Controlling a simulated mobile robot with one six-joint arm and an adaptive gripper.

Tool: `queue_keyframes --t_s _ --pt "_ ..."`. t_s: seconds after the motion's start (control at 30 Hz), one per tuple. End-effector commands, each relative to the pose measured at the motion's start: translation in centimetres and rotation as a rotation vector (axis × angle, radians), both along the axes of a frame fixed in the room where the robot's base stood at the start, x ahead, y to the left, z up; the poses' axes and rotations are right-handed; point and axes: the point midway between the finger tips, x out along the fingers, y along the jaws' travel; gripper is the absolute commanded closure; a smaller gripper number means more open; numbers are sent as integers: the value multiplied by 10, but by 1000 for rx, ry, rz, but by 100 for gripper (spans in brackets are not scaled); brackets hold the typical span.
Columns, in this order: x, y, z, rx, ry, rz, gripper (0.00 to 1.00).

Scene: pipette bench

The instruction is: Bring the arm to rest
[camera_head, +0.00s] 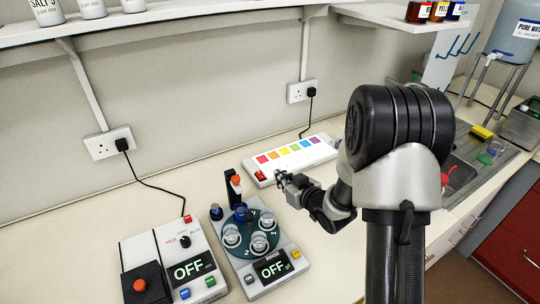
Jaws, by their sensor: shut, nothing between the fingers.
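My arm rises at the right of the head view and reaches left over the bench (325,268). My gripper (281,178) is small in this view, and its fingers are shut with nothing held. It is in front of the white strip with coloured squares, near that strip's red switch, and behind and to the right of the round carousel device. I cannot tell whether the fingertips touch the strip. My upper arm hides part of the bench and wall behind it.
The carousel device (284,284) holds several clear cups and reads OFF. Left of it is another box reading OFF (218,287). The coloured strip (316,158) lies behind. A sink area (480,170) is at the right. Shelves (165,15) hang above.

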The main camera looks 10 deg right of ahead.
Motion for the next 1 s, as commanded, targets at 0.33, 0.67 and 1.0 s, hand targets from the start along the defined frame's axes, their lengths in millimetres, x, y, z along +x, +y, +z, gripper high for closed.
queue_keyframes --t_s 0.33,0.67,1.0 --pt "-9 -13 44 -109 69 -81 100" --pt "-109 -33 133 -235 324 -294 100" --pt "-281 -2 165 -171 632 -351 100"
